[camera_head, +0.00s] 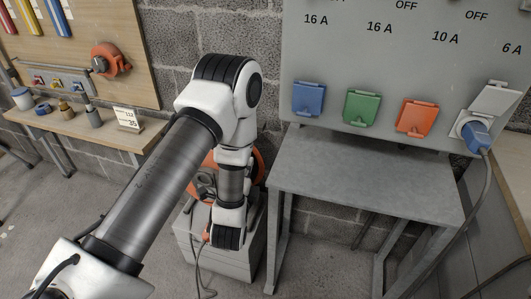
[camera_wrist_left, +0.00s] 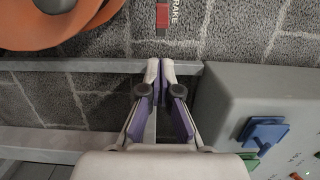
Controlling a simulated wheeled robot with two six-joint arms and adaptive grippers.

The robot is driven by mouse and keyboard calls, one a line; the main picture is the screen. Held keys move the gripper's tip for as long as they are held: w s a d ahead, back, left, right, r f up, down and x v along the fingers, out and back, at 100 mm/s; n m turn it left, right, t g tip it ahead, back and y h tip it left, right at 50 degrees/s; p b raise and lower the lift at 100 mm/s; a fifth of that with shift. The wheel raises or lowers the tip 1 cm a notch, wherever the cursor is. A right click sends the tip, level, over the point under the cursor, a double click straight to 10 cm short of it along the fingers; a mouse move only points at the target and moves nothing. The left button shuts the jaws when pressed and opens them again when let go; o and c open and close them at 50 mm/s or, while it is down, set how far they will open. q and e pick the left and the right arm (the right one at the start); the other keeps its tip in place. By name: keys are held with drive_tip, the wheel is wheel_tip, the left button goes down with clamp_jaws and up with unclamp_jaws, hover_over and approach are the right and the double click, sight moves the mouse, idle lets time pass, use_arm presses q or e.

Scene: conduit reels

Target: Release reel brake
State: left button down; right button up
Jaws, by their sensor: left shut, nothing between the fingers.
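The orange reel (camera_head: 254,166) shows in the head view behind my left arm, which covers much of it. In the left wrist view part of the reel (camera_wrist_left: 45,35) fills the top left corner. Beside it, at the top middle, is a small red brake part (camera_wrist_left: 162,20) next to a label reading "BRAKE" (camera_wrist_left: 174,13). My left gripper (camera_wrist_left: 160,66) is shut and empty, its fingertips just below the red part in the picture. I cannot tell the distance between them. In the head view my wrist hides the gripper. My right gripper is in neither view.
A grey socket panel (camera_head: 380,60) with coloured covers stands right, above a grey table (camera_head: 365,185). A blue plug (camera_head: 474,136) with a cable sits at its right. The panel's side (camera_wrist_left: 225,105) is close right of my gripper. A wooden shelf (camera_head: 95,135) holds small items.

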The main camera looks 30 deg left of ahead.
use_arm(q)
drive_tip(key=b+x, duration=0.1)
drive_tip(key=x, duration=0.9)
drive_tip(key=shift+d+r, duration=0.15)
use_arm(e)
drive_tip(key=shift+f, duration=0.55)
